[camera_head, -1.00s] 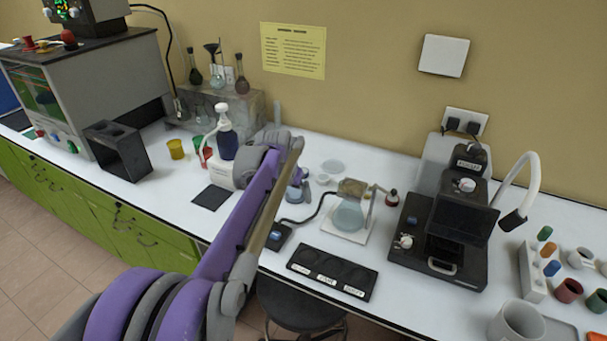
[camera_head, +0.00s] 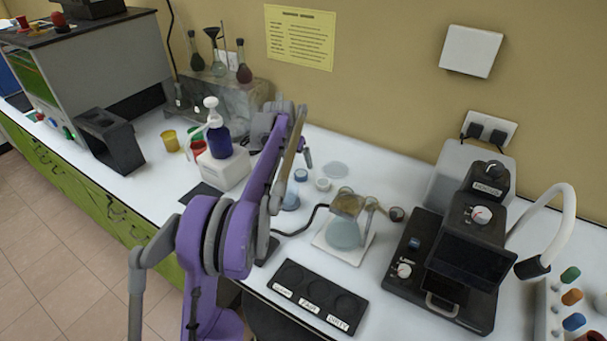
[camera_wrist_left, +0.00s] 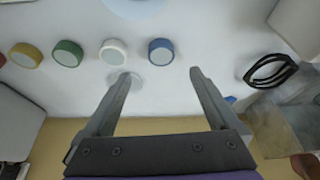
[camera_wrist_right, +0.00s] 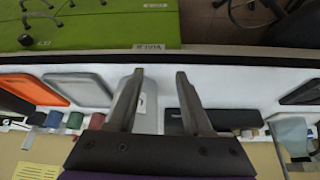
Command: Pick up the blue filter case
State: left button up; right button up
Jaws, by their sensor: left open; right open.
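The blue filter case (camera_wrist_left: 160,52), a small round case with a blue rim and pale top, lies on the white bench in the left wrist view. In the head view a small blue round case (camera_head: 300,175) shows beside the left forearm. My left gripper (camera_wrist_left: 160,75) is open and empty. Its fingertips stand apart, with the blue case just beyond them and between their lines; I see no contact. My right gripper (camera_wrist_right: 158,73) is open and empty over another stretch of bench; it is not in the head view.
White (camera_wrist_left: 113,52), green (camera_wrist_left: 67,53) and yellow (camera_wrist_left: 25,55) round cases stand in a row beside the blue one. A black oval ring (camera_wrist_left: 270,72) lies right of the fingers. A flask (camera_head: 344,232), a black labelled tray (camera_head: 318,296) and a black instrument (camera_head: 455,270) stand nearby.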

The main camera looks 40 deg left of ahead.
aim_at(301, 173)
pick_arm(q)
jog(key=x, duration=0.8)
jog(key=shift+a+f, duration=0.1)
jog(key=shift+f, duration=0.1)
jog(key=c, duration=1.4)
jog(key=shift+r, duration=0.1)
